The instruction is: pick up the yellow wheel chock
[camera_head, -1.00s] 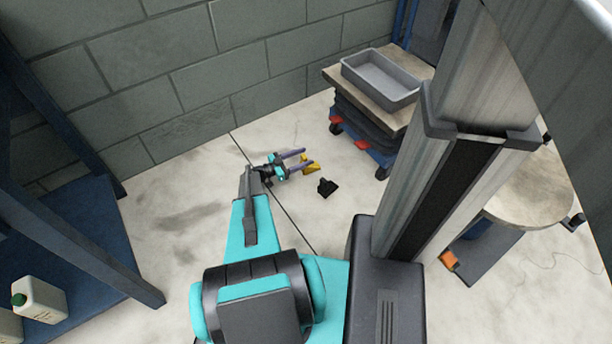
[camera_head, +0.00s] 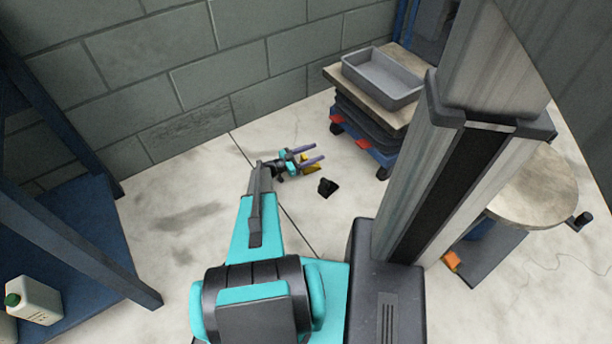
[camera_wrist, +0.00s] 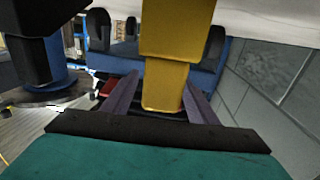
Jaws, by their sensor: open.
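The yellow wheel chock (camera_head: 312,168) lies on the floor, partly hidden by my gripper (camera_head: 318,153) in the head view. My gripper is open, with its two purple fingers just above or beside the chock; the exact height is hard to tell there. In the wrist view, the yellow chock (camera_wrist: 165,82) fills the upper middle, and its stepped end shows between the two fingers of my gripper (camera_wrist: 160,88). I cannot tell whether either finger touches it.
A black chock-like block (camera_head: 328,187) lies close by on the floor. A wheeled blue cart (camera_head: 364,148) with a grey tray (camera_head: 381,77) stands behind to the right. A block wall (camera_head: 190,85) is at the back, and a blue rack (camera_head: 75,245) at left. Floor left of my gripper is clear.

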